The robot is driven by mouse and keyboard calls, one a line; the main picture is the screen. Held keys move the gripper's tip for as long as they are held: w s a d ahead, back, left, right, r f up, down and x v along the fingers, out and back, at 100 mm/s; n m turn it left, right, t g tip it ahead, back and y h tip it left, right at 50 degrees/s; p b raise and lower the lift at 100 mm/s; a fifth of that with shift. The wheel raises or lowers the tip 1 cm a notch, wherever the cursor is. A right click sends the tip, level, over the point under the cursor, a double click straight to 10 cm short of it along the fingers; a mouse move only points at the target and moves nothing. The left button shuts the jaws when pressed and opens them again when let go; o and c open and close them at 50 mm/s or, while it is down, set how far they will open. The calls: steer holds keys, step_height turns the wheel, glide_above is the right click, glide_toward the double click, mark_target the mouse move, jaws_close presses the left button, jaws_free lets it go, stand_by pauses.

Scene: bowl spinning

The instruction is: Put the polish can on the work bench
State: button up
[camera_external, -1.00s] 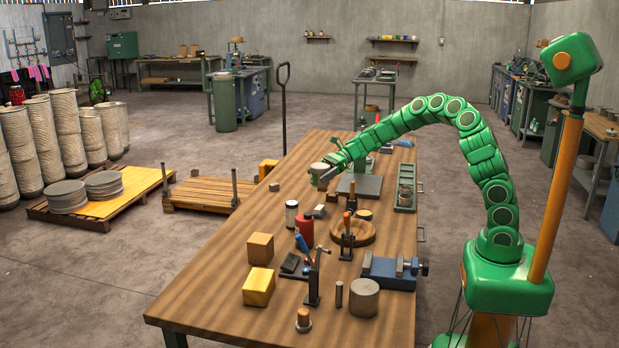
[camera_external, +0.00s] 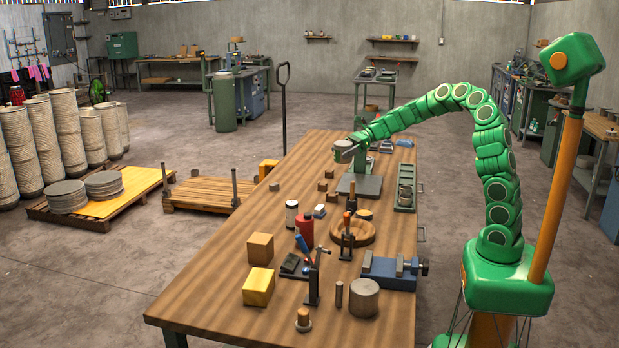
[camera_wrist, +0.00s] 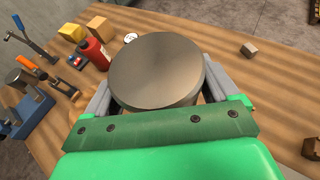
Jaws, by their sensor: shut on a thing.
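The polish can (camera_external: 345,148), a short grey cylinder, is in my gripper (camera_external: 346,152) above the far part of the wooden work bench (camera_external: 215,290). In the wrist view, the can's flat round top (camera_wrist: 155,70) fills the middle. The grey fingers of my gripper (camera_wrist: 157,95) press on it from both sides. The bench top (camera_wrist: 235,75) shows beyond and below the can, and the can looks held clear of it. The can's underside is hidden.
A dark plate with an upright (camera_external: 362,186) stands near the can, with a green tray (camera_external: 405,190) to its right. A red bottle (camera_external: 304,232), wooden dish (camera_external: 353,232), blue vise (camera_external: 393,272) and blocks crowd the near part. The bench's left side is largely clear.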

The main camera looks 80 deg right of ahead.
steer(key=s+d+m+t+h, duration=0.1)
steer(key=s+d+m+h, duration=0.1)
steer(key=s+d, duration=0.55)
steer(key=s+d+m+t+h, duration=0.1)
steer(key=s+d, duration=0.3)
steer(key=s, duration=0.6)
steer(key=w+d+f, duration=0.2)
steer(key=w+f, duration=0.1)
steer(key=f, duration=0.1)
steer(key=w+d+f, duration=0.3)
steer(key=w+f, duration=0.1)
steer(key=f, duration=0.1)
steer(key=w+d+f, duration=0.2)
steer(key=w+f, duration=0.2)
steer(key=f, duration=0.1)
steer(key=shift+w+d, duration=0.25)
steer(key=shift+d, duration=0.1)
steer(key=shift+w+d+f, duration=0.2)
steer(key=shift+w+f, duration=0.15)
steer(key=shift+f, duration=1.6)
steer(key=shift+f, duration=0.1)
